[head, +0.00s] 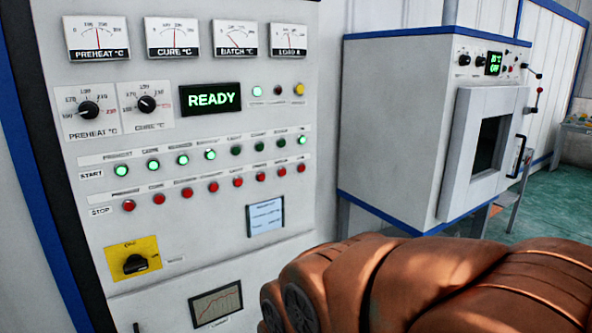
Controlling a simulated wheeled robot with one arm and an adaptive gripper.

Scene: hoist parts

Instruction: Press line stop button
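A light grey control panel (60,135) stands upright at left. Its lower button row, marked STOP, holds several red buttons, from the leftmost (129,205) to the rightmost (301,168). The small labels above them are too blurred to tell which one reads line. The START row above has several green buttons, from the leftmost (121,170) to the rightmost (302,139); some look lit, others dark. My arm, in a brown cover, fills the lower right, in front of the panel's lower right part. My gripper is not in view, and no fingertips show at the buttons.
Above the buttons are several dials, two knobs (88,109) (147,104) and a green READY display (210,97). A yellow plate with a black rotary switch (135,264) sits low on the panel. A grey oven-like cabinet (390,130) stands to the right. The button rows are unobstructed.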

